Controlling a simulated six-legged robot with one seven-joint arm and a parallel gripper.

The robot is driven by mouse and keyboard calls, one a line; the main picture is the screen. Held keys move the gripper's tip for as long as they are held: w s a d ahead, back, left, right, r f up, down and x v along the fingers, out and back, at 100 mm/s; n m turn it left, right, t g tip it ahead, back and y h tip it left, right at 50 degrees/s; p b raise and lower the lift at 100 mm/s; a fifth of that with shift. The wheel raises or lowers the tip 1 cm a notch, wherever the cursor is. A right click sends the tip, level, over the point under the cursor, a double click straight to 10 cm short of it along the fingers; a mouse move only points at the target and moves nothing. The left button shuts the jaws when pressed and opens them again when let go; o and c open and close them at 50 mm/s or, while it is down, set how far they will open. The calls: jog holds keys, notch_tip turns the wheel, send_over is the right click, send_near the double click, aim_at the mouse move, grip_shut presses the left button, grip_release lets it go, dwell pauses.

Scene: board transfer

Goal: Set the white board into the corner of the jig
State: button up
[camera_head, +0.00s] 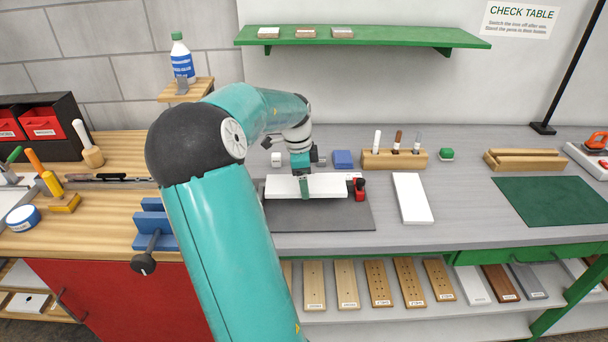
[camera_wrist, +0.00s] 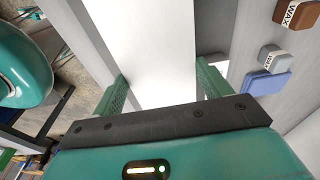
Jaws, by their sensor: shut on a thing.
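The white board (camera_head: 331,187) lies crosswise over the back part of a dark grey plate (camera_head: 330,217), which I take for the jig. My gripper (camera_head: 304,186) is shut on the board from above, near its middle. In the wrist view the green fingers of my gripper (camera_wrist: 162,88) stand on both sides of the white board (camera_wrist: 150,45). A red clamp-like piece (camera_head: 360,188) is close to the board's right end. I cannot tell whether the board touches the plate or hangs just above it. The jig's back edge and corner are mostly hidden behind the board and gripper.
A second white board (camera_head: 412,198) lies flat to the right. A blue block (camera_head: 343,159) and a wooden holder with tools (camera_head: 394,158) stand behind. A blue vise (camera_head: 154,227) is at the left. The grey bench between the second board and green mat (camera_head: 553,200) is clear.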

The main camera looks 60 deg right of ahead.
aim_at(298, 203)
jog(key=shift+a, duration=0.15)
jog(key=shift+d+f, duration=0.3)
jog(key=shift+f, duration=0.05)
jog(key=shift+a+f, duration=0.3)
jog(key=shift+f, duration=0.2)
jog(key=shift+d+f, duration=0.1)
jog(key=shift+f, duration=1.95)
jog(key=shift+w+a, duration=0.35)
jog(key=shift+w, duration=0.4)
jog(key=shift+w+d, duration=0.2)
